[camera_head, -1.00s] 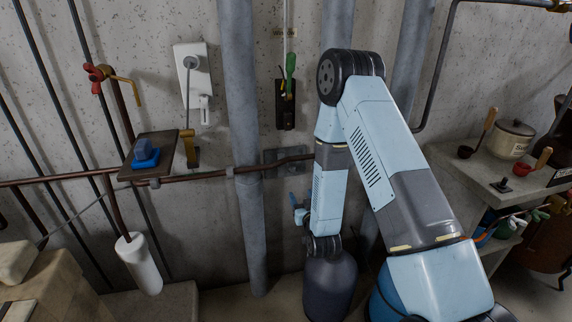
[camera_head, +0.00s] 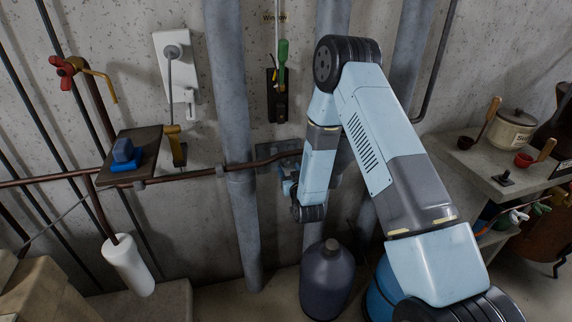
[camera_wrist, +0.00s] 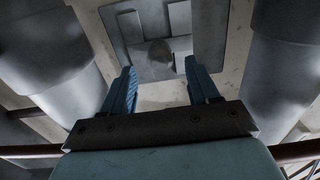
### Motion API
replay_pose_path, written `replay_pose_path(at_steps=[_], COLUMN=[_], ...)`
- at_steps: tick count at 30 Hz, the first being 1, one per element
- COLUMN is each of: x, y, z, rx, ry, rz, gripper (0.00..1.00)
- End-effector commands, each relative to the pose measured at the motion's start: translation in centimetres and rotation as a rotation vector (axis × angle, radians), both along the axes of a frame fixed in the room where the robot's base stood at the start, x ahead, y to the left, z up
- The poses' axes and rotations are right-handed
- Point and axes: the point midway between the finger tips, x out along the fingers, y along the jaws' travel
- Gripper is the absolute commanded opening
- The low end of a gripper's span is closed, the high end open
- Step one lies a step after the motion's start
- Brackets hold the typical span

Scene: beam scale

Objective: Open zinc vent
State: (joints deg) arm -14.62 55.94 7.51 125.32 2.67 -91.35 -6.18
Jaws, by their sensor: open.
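A grey metal plate with raised panels, which looks like the zinc vent (camera_wrist: 205,25), is fixed to the concrete wall between two pipes. A rounded knob (camera_wrist: 160,53) stands out near its middle. In the head view the vent (camera_head: 284,150) shows only in part, behind a brown pipe and my arm. My gripper (camera_wrist: 163,78) is open, with two blue fingers pointing at the vent and nothing between them. The knob appears beyond the fingertips, roughly centred between them. In the head view my gripper (camera_head: 287,185) is mostly hidden by my forearm.
Thick grey pipes (camera_head: 232,130) stand on both sides of the vent. A thin brown pipe (camera_head: 205,172) crosses the wall at vent height. A dark bottle (camera_head: 328,280) stands below my wrist. A small shelf with a blue object (camera_head: 124,152) is at the left.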

Motion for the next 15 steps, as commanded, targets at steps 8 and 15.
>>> replay_pose_path(at_steps=[8, 15], x=[3.7, 4.8], y=[1.1, 1.4], z=[0.0, 0.0], rx=[0.001, 0.000], ry=[-0.001, 0.000], rz=[0.000, 0.000], gripper=[0.60, 0.60])
